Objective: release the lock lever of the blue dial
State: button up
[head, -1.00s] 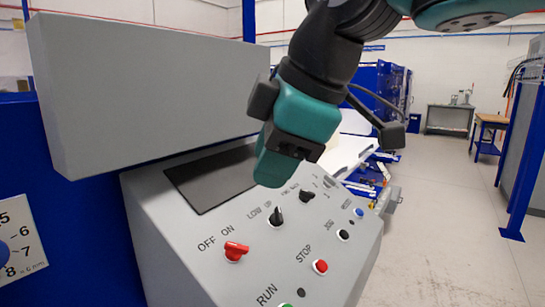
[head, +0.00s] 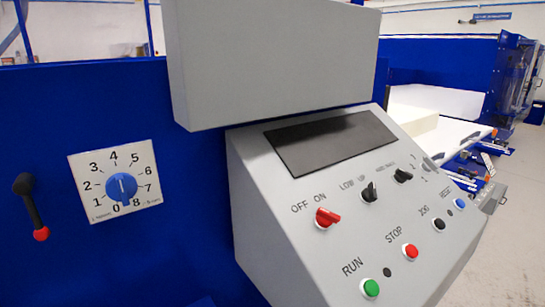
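The blue dial (head: 122,187) sits on a square white scale plate (head: 92,205) numbered 0 to 8, on the blue machine front at the left of the head view. Left of the plate is a black lever with a red knob (head: 41,234). It slants down from a black pivot (head: 23,184), with the knob at its lower right end. It looks like the dial's lock lever. My gripper is not in this view.
A sloped grey console (head: 335,245) juts out right of the dial, with a red switch (head: 327,217), black switches, a green button (head: 371,288) and a red button (head: 410,251). A grey box (head: 270,60) overhangs it. The blue panel around the dial is clear.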

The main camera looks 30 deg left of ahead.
aim_at(23, 186)
jog(key=u, duration=2.25)
